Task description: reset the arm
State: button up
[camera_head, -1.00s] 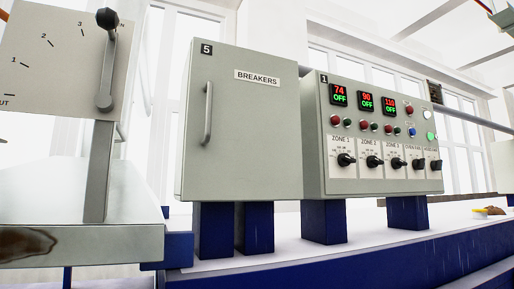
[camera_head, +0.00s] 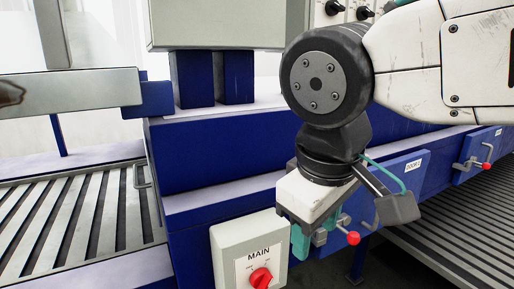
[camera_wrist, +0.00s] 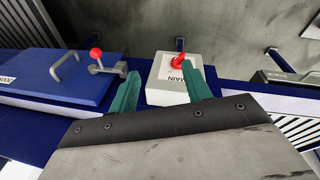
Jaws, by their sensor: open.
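My arm comes in from the right in the head view and bends down to my gripper (camera_head: 321,236), which hangs in front of the blue machine frame (camera_head: 230,150). In the wrist view the teal fingers of my gripper (camera_wrist: 161,84) stand well apart with nothing held between them. Beyond them is the grey MAIN box (camera_wrist: 164,93) with its red knob (camera_wrist: 179,62). In the head view the MAIN box (camera_head: 228,240) and red knob (camera_head: 261,278) are just left of and below my gripper. I cannot tell whether the fingers touch anything.
A blue door (camera_head: 402,178) is partly hidden behind my gripper. A latch handle with a red ball (camera_head: 353,238) is close to the fingers. Another red-tipped latch (camera_head: 488,166) is farther right. Slatted conveyors lie at left (camera_head: 85,220) and right (camera_head: 455,225).

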jog(key=s+d+f+m, duration=0.2)
jog(key=d+f+m, duration=0.2)
jog(key=d, duration=0.5)
jog(key=s+d+f+m+g, duration=0.1)
jog(key=s+d+f+m, duration=0.2)
jog(key=d, duration=0.6)
jog(key=shift+s+d+f+m, duration=0.35)
jog(key=shift+f+m, duration=0.35)
jog(key=shift+f, duration=0.15)
